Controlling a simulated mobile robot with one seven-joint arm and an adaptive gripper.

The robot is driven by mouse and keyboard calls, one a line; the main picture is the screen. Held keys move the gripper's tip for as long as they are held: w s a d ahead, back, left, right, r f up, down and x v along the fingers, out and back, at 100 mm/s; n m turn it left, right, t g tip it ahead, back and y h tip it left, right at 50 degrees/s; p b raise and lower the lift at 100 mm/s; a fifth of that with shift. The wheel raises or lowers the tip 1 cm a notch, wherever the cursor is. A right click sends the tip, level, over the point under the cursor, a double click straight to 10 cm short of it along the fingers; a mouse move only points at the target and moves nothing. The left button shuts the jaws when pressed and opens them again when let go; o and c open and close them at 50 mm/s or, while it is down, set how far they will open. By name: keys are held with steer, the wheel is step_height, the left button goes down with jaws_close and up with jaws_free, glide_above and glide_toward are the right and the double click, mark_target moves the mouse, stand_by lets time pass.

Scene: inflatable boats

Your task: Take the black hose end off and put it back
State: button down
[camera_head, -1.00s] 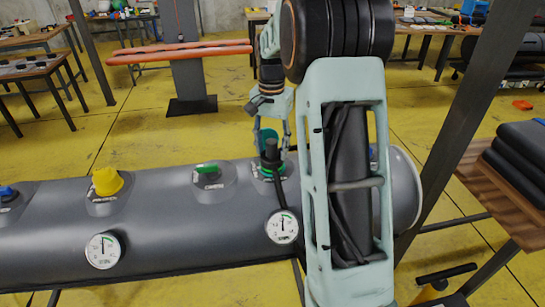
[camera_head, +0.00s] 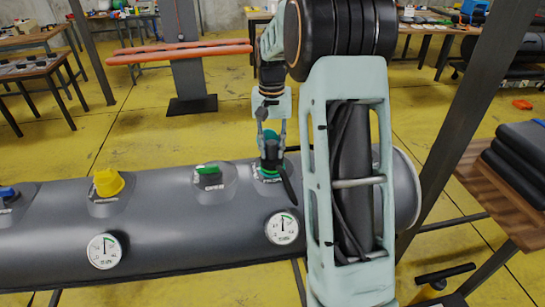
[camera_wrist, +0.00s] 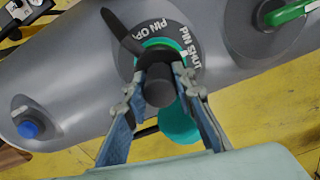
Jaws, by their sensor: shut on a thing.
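The black hose end (camera_head: 270,153) stands upright at the teal-ringed valve (camera_head: 262,177) near the right end of the grey tube. Its dark arm points down and right in the head view. My gripper (camera_head: 271,145) is shut on the hose end from above, one finger on each side. In the wrist view the hose end (camera_wrist: 159,86) is between my fingers (camera_wrist: 160,78), over the teal ring (camera_wrist: 172,43), with its arm pointing up-left. A round teal cap (camera_wrist: 180,123) hangs beside the valve. I cannot tell whether the hose end is fully seated.
The grey tube (camera_head: 170,235) carries a green-handled valve (camera_head: 208,174), a yellow cap (camera_head: 108,182), a blue cap (camera_wrist: 28,129) and two gauges (camera_head: 103,250) (camera_head: 282,228). A dark post (camera_head: 470,120) and a wooden table (camera_head: 500,200) stand at right.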

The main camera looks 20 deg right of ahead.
stand_by(0.3)
steer(key=shift+n+p, duration=0.45)
steer(key=shift+n, duration=1.65)
steer(key=shift+r+n, duration=0.1)
steer(key=shift+n, duration=0.6)
steer(key=shift+n+p, duration=0.5)
steer(key=shift+n, duration=0.9)
steer(key=shift+r+p, duration=0.6)
steer(key=shift+r, duration=0.05)
steer(key=shift+r+p, duration=1.7)
steer(key=shift+r, duration=0.5)
